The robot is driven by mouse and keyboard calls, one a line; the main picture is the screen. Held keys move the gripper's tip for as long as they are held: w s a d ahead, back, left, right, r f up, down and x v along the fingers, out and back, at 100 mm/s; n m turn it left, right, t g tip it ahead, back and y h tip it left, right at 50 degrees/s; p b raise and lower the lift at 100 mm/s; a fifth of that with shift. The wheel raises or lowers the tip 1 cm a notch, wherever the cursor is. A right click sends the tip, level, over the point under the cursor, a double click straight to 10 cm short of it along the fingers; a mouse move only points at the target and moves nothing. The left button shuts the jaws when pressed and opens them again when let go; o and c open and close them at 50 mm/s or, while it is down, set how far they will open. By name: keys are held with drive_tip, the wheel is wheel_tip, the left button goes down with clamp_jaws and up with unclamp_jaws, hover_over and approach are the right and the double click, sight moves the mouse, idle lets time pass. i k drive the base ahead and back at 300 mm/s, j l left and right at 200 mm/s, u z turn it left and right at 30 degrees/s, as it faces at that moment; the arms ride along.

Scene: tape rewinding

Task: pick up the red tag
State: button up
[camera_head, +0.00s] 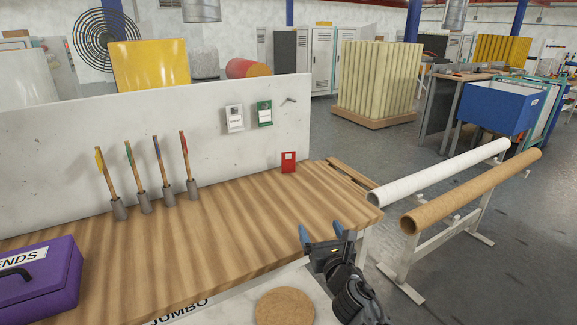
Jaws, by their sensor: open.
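The red tag (288,162) is a small red card with a pale square on it. It stands near the right end of the wooden bench (230,220), close to the foot of the white back panel. My gripper (320,229) is at the bench's front right edge, in front of and below the tag in the picture, well apart from it. Its two blue-tipped fingers are spread, with nothing seen between them.
A white tag (234,118) and a green tag (264,113) hang on the panel (60,160). Several handled tools (146,203) stand along it. A purple box (40,280) sits front left. White (440,172) and brown (470,190) rolls lie on a rack at right. The bench middle is clear.

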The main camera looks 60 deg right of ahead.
sight(287, 165)
drive_tip(key=i+l, duration=0.2)
drive_tip(key=l, duration=0.2)
drive_tip(key=i+l, duration=0.45)
drive_tip(key=l, duration=0.3)
